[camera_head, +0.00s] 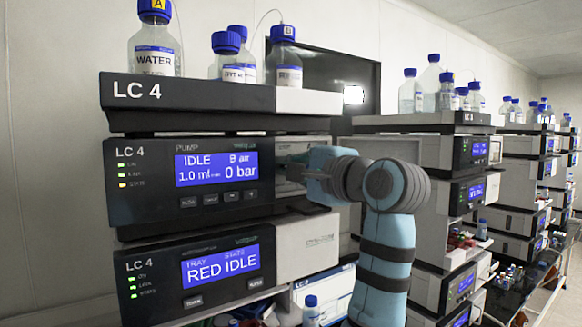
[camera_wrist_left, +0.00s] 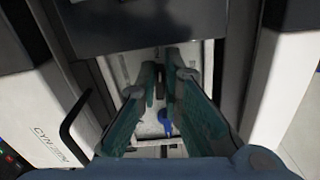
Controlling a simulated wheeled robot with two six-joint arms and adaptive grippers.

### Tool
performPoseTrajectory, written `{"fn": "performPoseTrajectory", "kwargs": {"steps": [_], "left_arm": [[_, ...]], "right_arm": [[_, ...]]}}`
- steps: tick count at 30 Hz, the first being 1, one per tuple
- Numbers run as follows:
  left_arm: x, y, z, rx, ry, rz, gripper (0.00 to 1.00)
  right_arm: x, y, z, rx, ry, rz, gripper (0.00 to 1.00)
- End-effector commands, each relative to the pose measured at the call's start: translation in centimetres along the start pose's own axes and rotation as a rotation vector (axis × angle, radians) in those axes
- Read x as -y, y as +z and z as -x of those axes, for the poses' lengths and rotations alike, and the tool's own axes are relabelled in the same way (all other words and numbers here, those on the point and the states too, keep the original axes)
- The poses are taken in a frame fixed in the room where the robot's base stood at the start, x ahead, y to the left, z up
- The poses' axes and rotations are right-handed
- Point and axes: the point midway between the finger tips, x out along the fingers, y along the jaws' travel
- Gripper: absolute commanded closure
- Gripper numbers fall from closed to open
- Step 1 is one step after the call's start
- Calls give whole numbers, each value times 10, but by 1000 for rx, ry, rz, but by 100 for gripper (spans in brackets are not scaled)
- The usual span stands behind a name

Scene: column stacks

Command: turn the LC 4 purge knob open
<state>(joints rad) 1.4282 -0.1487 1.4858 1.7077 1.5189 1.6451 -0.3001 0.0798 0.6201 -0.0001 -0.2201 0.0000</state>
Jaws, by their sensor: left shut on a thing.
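The LC 4 pump unit (camera_head: 147,206) is the middle module of the nearest stack, and its display reads IDLE and 0 bar. My left gripper (camera_head: 291,168) reaches into the recess at the right of this display. In the left wrist view its two teal fingers (camera_wrist_left: 166,82) are closed in on a small dark piece between their tips, which I take to be the purge knob (camera_wrist_left: 160,88). The knob is mostly hidden by the fingers, so its angle cannot be told. A small blue part (camera_wrist_left: 166,124) shows between the fingers, lower down. My right gripper is out of view.
Solvent bottles (camera_head: 154,45) stand in the tray (camera_head: 190,97) above the pump. Another module (camera_head: 150,290) showing RED IDLE sits below. More instrument stacks (camera_head: 460,200) stand to the right, along a bench. In the wrist view, dark and white housings flank the gripper closely.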

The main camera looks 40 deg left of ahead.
Motion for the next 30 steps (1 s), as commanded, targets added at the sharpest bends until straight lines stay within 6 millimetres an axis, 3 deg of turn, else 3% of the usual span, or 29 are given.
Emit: {"fn": "performPoseTrajectory", "kwargs": {"steps": [19, 21, 24, 30], "left_arm": [[0, 0, 0, -1, -3, 62, 100], [0, 0, 0, -1, -3, 62, 85], [0, 0, 0, -1, -2, 61, 72], [0, 0, 0, 0, -1, 61, 72]], "right_arm": [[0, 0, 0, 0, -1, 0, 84], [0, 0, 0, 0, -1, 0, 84], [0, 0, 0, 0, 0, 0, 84], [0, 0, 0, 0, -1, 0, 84]]}}
